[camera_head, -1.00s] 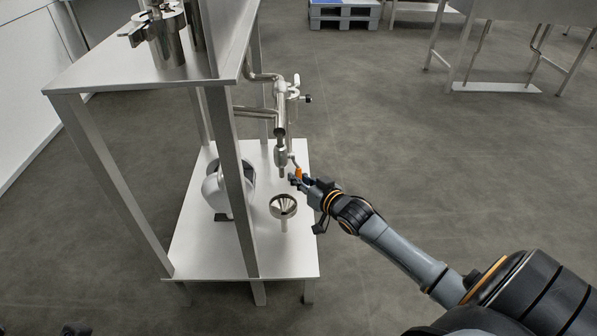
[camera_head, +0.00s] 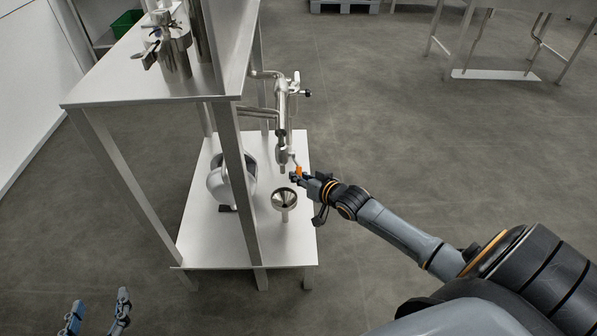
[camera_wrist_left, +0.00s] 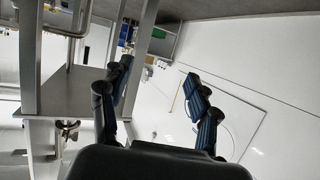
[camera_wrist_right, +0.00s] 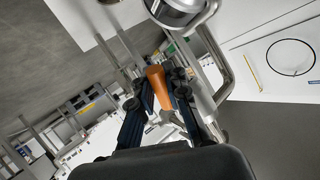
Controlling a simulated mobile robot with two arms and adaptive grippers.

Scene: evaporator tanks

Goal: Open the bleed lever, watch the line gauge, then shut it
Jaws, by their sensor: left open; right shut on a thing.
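The bleed lever, with an orange grip (camera_head: 298,171), sits low on the vertical steel pipe (camera_head: 282,115) at the rack's right side. My right gripper (camera_head: 297,177) is shut on this grip. In the right wrist view the orange grip (camera_wrist_right: 158,88) lies between the fingers of my right gripper (camera_wrist_right: 160,82). My left gripper (camera_head: 97,305) is open and empty at the bottom left, clear of the rack. Its spread fingers (camera_wrist_left: 160,80) also show in the left wrist view. I cannot make out a line gauge or its reading in these views.
A steel funnel (camera_head: 284,199) stands on the lower shelf (camera_head: 205,245) below the pipe. A rounded metal vessel (camera_head: 220,183) stands beside it, behind a rack leg (camera_head: 236,170). The upper shelf (camera_head: 125,80) carries steel fittings (camera_head: 167,45). Floor to the right is open.

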